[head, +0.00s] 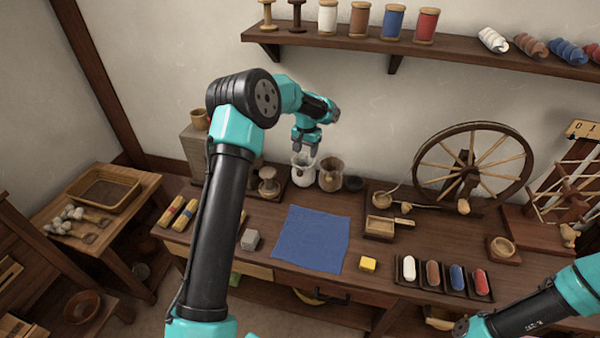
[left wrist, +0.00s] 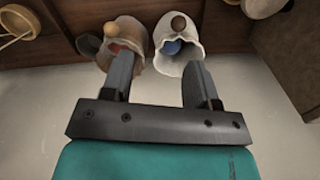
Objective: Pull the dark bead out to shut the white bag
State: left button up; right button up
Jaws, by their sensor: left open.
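The white bag (head: 302,174) stands on the back of the workbench with its mouth open. In the left wrist view the white bag (left wrist: 190,55) shows something blue inside, and the dark bead (left wrist: 178,22) sits at its side away from the wall. A brown bag (head: 331,177) stands next to it; in the left wrist view the brown bag (left wrist: 131,32) has a light wooden bead (left wrist: 117,28) and something red inside. My left gripper (head: 306,148) is open and empty above the white bag. My right gripper is outside the head view; only its arm shows.
A dark round pot (head: 353,183) stands right of the bags, and a wooden spool-like piece (head: 268,183) stands left. A blue cloth (head: 312,239) lies in front. A spinning wheel (head: 473,171) stands to the right. A shelf (head: 450,52) with spools runs above.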

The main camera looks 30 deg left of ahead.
pick_arm(q)
notch_tip(320, 180, up, 4)
send_over(300, 171)
jog(key=shift+d+y, duration=0.3)
jog(key=shift+d, duration=0.15)
jog(key=shift+f, duration=0.1)
jog(key=f, duration=1.1)
jog(key=a+f, duration=0.1)
jog(key=f, duration=0.5)
jog(key=shift+f, duration=0.15)
grip_shut()
